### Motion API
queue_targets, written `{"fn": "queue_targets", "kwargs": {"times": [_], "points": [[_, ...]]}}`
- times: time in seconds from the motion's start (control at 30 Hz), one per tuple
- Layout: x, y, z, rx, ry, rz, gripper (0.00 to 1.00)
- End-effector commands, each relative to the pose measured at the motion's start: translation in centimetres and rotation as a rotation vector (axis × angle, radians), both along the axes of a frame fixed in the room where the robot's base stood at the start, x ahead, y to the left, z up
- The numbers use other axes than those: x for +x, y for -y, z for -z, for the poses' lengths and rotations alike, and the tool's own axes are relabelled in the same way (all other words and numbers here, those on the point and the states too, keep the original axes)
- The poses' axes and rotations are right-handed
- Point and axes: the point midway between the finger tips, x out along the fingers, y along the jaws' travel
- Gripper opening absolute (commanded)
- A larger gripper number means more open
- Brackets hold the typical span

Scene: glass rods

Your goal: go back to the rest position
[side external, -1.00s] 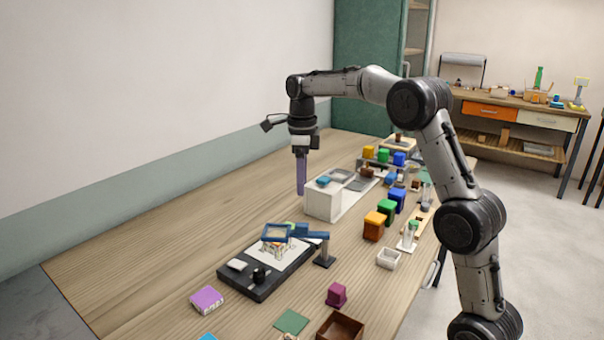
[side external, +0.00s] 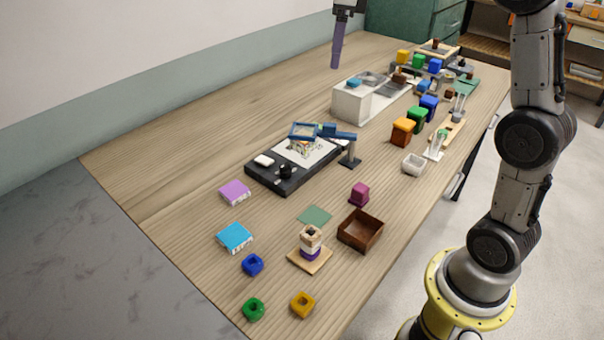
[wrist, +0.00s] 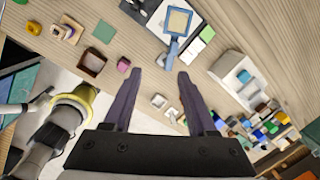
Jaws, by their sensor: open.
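My gripper (side external: 336,60) hangs at the top of the side external view, fingers pointing down, above the far part of the table. Its wrist is cut off by the upper picture edge. In the wrist view my gripper (wrist: 158,82) shows two dark purple fingers spread wide apart. Nothing is held between them, and bare wood shows in the gap. The fingers touch no object that I can see. I cannot make out any glass rods for certain.
Below my gripper stands a white box (side external: 350,106). Nearer are a black board (side external: 268,176) with a blue-framed stand, coloured blocks (side external: 403,131), a brown open box (side external: 360,230) and a purple block (side external: 235,192). The table's left side is clear.

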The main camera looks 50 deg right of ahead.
Motion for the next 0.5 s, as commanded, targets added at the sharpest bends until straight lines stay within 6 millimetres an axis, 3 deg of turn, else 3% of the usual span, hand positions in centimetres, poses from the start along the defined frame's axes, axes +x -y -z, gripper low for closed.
{"fn": "queue_targets", "kwargs": {"times": [0.1, 0.23, 0.37, 0.5], "points": [[-4.2, -2.8, -2.3, -0.029, 0.059, -0.142, 0.57], [-8.7, -5.2, -3.0, -0.081, 0.114, -0.377, 0.57], [-13.3, -7.1, -2.5, -0.156, 0.164, -0.667, 0.57], [-17.8, -8.5, -0.5, -0.26, 0.202, -1.013, 0.57]]}}
